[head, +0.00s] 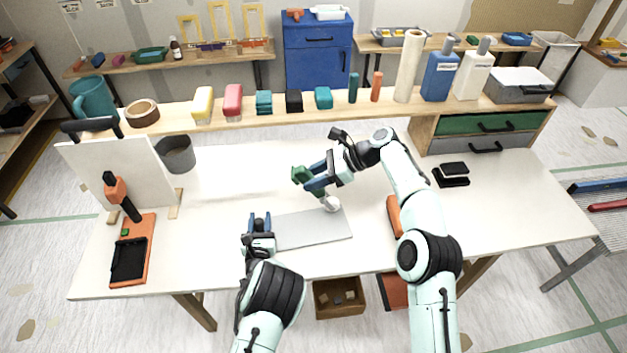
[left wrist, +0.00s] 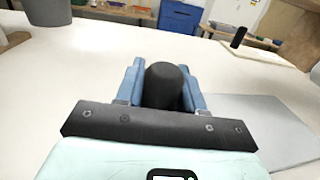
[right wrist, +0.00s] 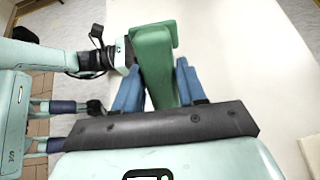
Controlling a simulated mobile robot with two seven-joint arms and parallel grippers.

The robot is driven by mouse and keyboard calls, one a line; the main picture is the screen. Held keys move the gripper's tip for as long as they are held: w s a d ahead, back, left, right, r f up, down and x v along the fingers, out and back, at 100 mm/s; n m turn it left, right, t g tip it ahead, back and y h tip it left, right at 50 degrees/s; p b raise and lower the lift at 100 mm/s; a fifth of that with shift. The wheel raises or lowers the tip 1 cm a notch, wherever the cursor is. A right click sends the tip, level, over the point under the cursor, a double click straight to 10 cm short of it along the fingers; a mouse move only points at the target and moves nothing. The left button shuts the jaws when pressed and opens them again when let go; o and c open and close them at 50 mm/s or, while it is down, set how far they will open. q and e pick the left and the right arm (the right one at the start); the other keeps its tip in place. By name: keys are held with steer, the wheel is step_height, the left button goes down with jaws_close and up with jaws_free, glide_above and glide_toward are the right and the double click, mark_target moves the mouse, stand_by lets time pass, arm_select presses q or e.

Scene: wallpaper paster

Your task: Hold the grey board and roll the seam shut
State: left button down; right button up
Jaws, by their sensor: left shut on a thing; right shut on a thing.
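The grey board (head: 310,232) lies flat on the white worktable, and part of it shows in the left wrist view (left wrist: 262,128). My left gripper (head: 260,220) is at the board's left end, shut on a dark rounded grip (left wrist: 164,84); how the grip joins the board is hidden. My right gripper (head: 319,180) is above the board's far edge, shut on the green handle of a roller (head: 301,174). The green handle also fills the middle of the right wrist view (right wrist: 154,50). The pale roller head (head: 332,204) is at the board's far edge; contact is unclear.
A white upright panel (head: 120,175) and an orange tray (head: 134,250) stand at the left. A grey cup (head: 176,155) is behind them. A black block (head: 452,173) lies at the right. A shelf along the back holds coloured blocks and bottles. The table's middle back is clear.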

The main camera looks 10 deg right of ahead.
arm_select(q)
steer(key=shift+s+f, duration=0.1)
steer(key=shift+f, duration=0.15)
arm_select(e)
steer(key=c, duration=0.6)
arm_select(q)
steer(key=c, duration=0.6)
jaws_free()
arm_select(e)
steer(key=shift+o, duration=0.2)
arm_select(q)
steer(key=shift+r, duration=0.1)
steer(key=s, duration=1.2)
steer(key=shift+a, duration=0.4)
